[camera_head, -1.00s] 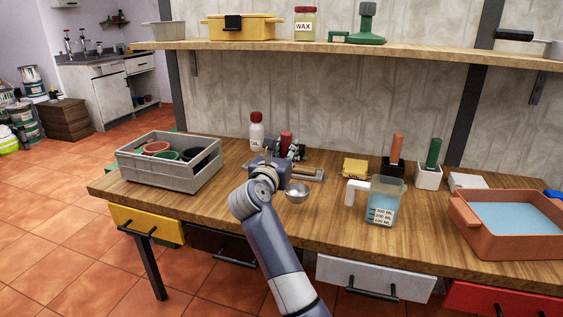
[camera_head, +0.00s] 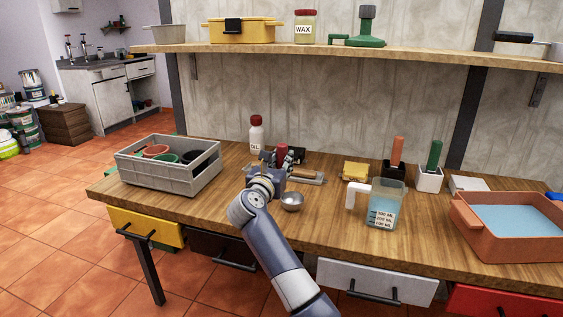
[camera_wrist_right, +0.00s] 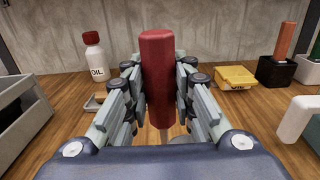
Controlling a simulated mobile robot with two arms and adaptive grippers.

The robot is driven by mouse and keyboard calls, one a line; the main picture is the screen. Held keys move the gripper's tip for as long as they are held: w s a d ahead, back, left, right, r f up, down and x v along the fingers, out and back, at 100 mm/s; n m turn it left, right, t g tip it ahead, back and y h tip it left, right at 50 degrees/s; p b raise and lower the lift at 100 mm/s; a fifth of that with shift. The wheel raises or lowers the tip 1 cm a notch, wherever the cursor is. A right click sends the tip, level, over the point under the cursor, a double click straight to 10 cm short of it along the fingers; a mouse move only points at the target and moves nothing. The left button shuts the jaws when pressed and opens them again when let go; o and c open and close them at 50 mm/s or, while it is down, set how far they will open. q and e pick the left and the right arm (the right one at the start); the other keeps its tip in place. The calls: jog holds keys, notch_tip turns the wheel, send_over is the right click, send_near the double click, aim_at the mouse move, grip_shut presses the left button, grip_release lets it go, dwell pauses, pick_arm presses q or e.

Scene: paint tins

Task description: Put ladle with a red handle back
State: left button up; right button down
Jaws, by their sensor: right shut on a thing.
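The ladle's red handle (camera_head: 282,152) stands upright in the jaws of my right gripper (camera_head: 282,161). In the right wrist view the red handle (camera_wrist_right: 157,75) is between both fingers of the right gripper (camera_wrist_right: 158,85), which are shut on it. The ladle's metal bowl (camera_head: 291,201) shows just right of my wrist, low over the table or on it; I cannot tell whether it touches. My left gripper is not in view.
A black holder with an orange handle (camera_head: 397,151) and a white holder with a green handle (camera_head: 434,154) stand right. A grey crate (camera_head: 150,179) is left, an oil bottle (camera_head: 256,136) behind. A measuring jug (camera_head: 385,205) and orange basin (camera_head: 470,232) are right.

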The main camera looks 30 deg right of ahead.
jog(key=c, duration=1.3)
grip_release()
jog(key=shift+c, duration=0.2)
